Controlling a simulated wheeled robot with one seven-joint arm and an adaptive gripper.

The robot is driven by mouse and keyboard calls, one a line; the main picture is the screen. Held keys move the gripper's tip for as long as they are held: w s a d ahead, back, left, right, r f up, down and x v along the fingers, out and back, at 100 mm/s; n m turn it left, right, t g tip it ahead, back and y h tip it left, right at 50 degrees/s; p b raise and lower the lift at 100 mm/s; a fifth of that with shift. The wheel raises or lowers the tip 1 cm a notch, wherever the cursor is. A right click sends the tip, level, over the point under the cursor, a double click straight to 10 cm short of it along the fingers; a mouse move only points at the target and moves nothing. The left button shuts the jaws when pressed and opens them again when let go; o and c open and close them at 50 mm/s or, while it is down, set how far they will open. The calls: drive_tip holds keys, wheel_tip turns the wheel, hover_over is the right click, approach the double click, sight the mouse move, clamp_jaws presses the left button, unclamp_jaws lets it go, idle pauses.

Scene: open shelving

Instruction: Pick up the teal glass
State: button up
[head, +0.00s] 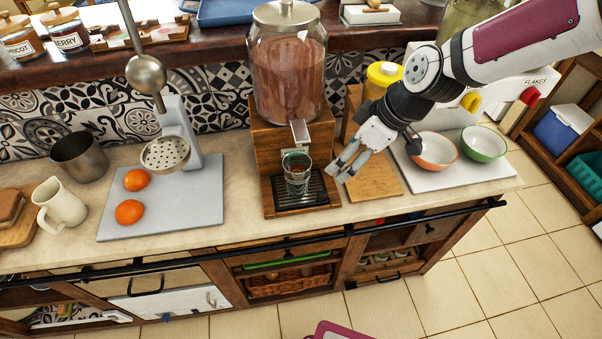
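The teal glass (297,176) is a small clear tumbler with a greenish tint and something dark inside. It stands upright on the black drip tray (318,188) of a wooden drink dispenser, below the spout. My gripper (340,173) reaches down from the upper right and is just to the right of the glass, apart from it. Its fingers are spread and nothing shows between them.
The dispenser jar (289,65) and its spout (300,133) stand behind and above the glass. A grey board (190,213) with two oranges lies left. A wooden board (372,182) and two bowls (436,152) are right. A shelf (175,50) runs above.

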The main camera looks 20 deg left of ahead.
sight(300, 176)
drive_tip(key=shift+n+y, duration=0.4)
drive_tip(key=shift+y, duration=0.4)
drive_tip(key=a+f, duration=0.7)
drive_tip(key=shift+a+f, duration=0.1)
drive_tip(key=shift+a, duration=0.3)
drive_tip(key=x, duration=0.3)
drive_tip(key=p+x, duration=0.1)
drive_tip(key=shift+s+a+f, duration=0.1)
drive_tip(key=shift+s+f, duration=0.15)
drive_tip(key=shift+f, duration=0.05)
drive_tip(key=shift+w+a+f, duration=0.1)
drive_tip(key=shift+a+f, duration=0.1)
drive_tip(key=shift+f, duration=0.2)
drive_tip(key=c, duration=1.5)
drive_tip(key=shift+r, duration=0.1)
drive_tip(key=shift+c, duration=0.2)
